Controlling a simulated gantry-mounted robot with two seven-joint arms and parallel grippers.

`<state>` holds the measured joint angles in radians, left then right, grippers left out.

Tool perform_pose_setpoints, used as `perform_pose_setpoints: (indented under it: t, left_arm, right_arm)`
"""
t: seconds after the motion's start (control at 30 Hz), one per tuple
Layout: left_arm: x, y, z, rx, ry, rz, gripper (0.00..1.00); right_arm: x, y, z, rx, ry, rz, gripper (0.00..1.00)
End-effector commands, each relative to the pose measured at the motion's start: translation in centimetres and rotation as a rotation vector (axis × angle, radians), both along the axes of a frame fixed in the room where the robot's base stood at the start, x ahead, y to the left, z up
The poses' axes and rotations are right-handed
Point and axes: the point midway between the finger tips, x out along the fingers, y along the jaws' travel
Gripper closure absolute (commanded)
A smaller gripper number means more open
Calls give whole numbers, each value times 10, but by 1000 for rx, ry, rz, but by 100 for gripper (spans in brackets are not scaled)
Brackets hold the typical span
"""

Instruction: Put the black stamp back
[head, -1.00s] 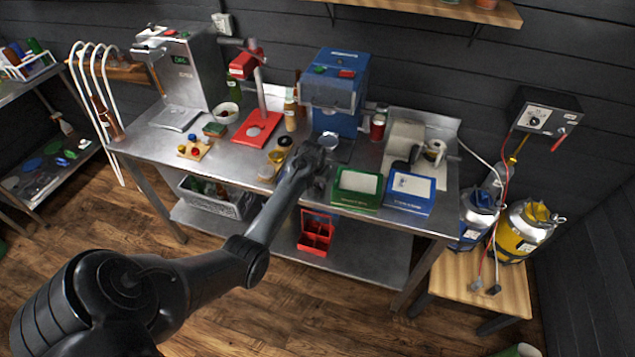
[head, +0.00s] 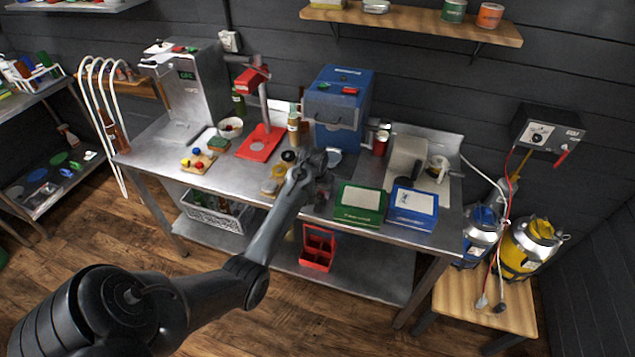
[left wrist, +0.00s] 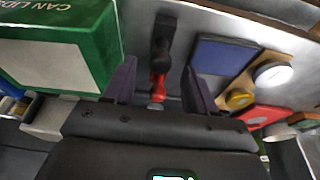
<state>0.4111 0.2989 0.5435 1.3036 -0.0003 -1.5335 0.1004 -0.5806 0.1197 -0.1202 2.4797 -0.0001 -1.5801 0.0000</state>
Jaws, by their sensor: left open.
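In the left wrist view, a narrow object with a black block end and a dark red to bright red handle lies on the metal table; I take it as the stamp (left wrist: 163,32). My left gripper (left wrist: 158,68) is open, one finger on each side of its red part, with a gap to both. I cannot tell how far above the table the fingers are. In the head view my left gripper (head: 318,178) is just left of the green box (head: 361,201), and my arm hides the stamp. A dark blue flat pad (left wrist: 222,60) lies right of the stamp. My right gripper is out of view.
The green box also stands close beside the left finger in the wrist view (left wrist: 60,50). A blue box (head: 412,206) stands right of it. A wooden board with small discs (head: 272,186) lies left. A blue machine (head: 338,110) stands behind the gripper.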

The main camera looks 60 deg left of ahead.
Motion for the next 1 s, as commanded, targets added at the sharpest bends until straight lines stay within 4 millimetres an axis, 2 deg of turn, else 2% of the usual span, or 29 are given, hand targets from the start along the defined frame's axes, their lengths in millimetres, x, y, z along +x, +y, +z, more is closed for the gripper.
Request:
perform_pose_setpoints:
  t: [0.1, 0.3, 0.43, 0.57, 0.67, 0.77, 0.9, 1.0]
  left_arm:
    - [-4, -3, 21, 2, -2, 0, 44]
    - [-10, -8, 49, 1, -1, 0, 44]
    - [-14, -12, 57, 6, 4, -5, 44]
    - [-23, -29, 52, 47, 22, -55, 44]
    - [-36, -58, 38, 104, 46, -140, 44]
    - [-56, -104, 20, 162, 68, -267, 44]
    - [-100, -188, -4, 198, 76, -479, 44]
    - [-137, -249, -12, 183, 63, -616, 44]
  right_arm:
    - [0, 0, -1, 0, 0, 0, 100]
    - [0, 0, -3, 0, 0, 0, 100]
    - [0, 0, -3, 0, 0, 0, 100]
    - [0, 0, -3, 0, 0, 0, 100]
    - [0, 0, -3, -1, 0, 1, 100]
    - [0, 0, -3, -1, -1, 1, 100]
    - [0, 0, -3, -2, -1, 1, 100]
    - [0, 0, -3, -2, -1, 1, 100]
